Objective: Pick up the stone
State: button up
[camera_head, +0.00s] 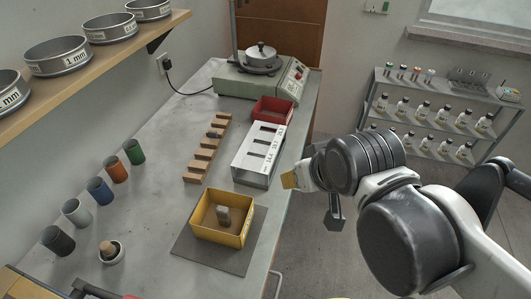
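A small grey-brown stone-like block (223,214) stands inside the yellow open box (206,236), near its middle. A small dark grey piece (214,133) also lies on the wooden stepped rack (197,168); I cannot tell for certain which of the two is the stone. My gripper (312,196) is at the right of the bench, up and to the right of the yellow box and apart from it. Its two fingers look spread, one with a tan tip and one dark, and nothing shows between them. My wrist hides part of the gripper.
The yellow box stands on a dark mat (182,243). A white slotted holder (257,157) and a red bin (272,110) are behind it. Several coloured cups and a mortar (111,252) line the left. A shelf with sieves (57,57) overhangs the bench's left side.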

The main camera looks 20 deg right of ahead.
aim_at(211, 134)
jog(key=i+l+u, duration=0.55)
jog(key=l, duration=0.3)
jog(key=i+l+u, duration=0.4)
jog(key=l, duration=0.3)
jog(key=i+l+u, duration=0.2)
jog(key=l, duration=0.15)
jog(key=k, duration=0.05)
